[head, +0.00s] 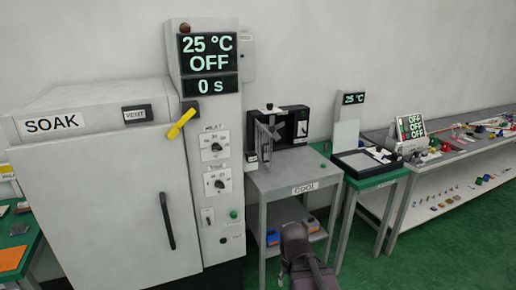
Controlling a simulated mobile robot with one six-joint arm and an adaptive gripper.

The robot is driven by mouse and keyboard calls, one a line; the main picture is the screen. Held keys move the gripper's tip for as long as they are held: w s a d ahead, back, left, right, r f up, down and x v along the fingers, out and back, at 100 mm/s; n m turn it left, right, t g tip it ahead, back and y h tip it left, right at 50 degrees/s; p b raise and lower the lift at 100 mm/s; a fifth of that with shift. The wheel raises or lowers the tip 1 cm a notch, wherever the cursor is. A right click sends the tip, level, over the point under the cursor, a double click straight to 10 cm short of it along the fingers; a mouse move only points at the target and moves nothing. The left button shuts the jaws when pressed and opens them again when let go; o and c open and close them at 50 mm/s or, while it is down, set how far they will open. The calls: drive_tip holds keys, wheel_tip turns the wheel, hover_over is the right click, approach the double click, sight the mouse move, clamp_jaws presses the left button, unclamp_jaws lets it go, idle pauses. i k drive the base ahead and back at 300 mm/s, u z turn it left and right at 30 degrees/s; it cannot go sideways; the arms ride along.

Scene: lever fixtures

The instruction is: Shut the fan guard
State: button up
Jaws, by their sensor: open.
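The fan unit, a dark box (289,118), stands on the small grey table labelled COOL (288,178). What looks like its guard, a thin grey panel (265,142), stands out toward me at the unit's left side, seen nearly edge-on. It appears swung open, leaving the dark front of the box exposed. The guard's hinge and handle are too small to make out clearly. A dark part of my own arm shows low in the middle, in front of the table and below the guard. My gripper's fingertips do not show.
A large white SOAK oven (95,190) with a yellow lever (181,123) stands close on the left. A green-topped table (375,174) with a scale-like device stands right of the COOL table. A long cluttered bench (455,155) runs further right. Green floor is free at the lower right.

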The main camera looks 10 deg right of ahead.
sight(257, 140)
drive_tip(key=z, duration=0.05)
drive_tip(key=i, duration=1)
drive_tip(key=u, duration=0.05)
